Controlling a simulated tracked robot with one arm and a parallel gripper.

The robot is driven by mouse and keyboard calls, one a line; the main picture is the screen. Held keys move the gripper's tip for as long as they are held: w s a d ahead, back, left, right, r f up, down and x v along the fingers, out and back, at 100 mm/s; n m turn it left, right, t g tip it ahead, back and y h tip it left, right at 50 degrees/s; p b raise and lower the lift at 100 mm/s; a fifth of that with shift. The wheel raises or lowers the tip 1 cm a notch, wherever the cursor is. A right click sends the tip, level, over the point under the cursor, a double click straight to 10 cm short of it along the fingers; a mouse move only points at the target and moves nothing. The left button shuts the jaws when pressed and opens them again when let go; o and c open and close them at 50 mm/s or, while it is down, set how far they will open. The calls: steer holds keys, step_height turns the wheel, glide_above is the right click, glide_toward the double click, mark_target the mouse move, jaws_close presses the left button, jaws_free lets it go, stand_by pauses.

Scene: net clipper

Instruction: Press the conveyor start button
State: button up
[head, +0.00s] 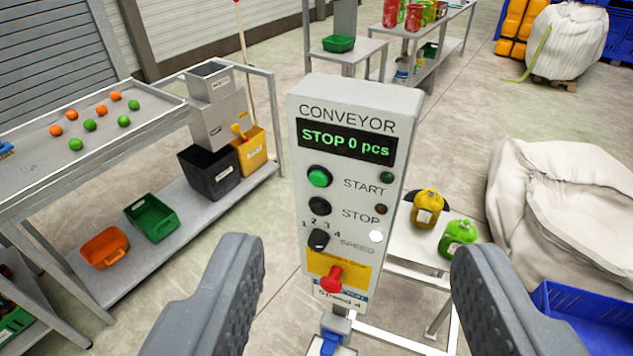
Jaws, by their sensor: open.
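The conveyor control box (347,110) stands upright in the middle of the head view, facing me. Its display (345,143) reads "STOP 0 pcs". The green start button (319,177) sits at the left below the display, beside the word START. Below it are a black stop button (320,212), a speed knob (318,240) and a red mushroom button (331,279) on a yellow plate. My gripper (357,270) is open and empty, its two grey fingers wide apart at the bottom left and right. The box shows between them, beyond the fingers; I see no contact.
A metal table (150,120) with orange and green balls stands at the left, bins on its lower shelf. A small white table (405,240) with yellow and green containers is behind the box at right. A large white sack (560,200) and blue crate (580,315) are at right.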

jaws_close()
stand_by(1.8)
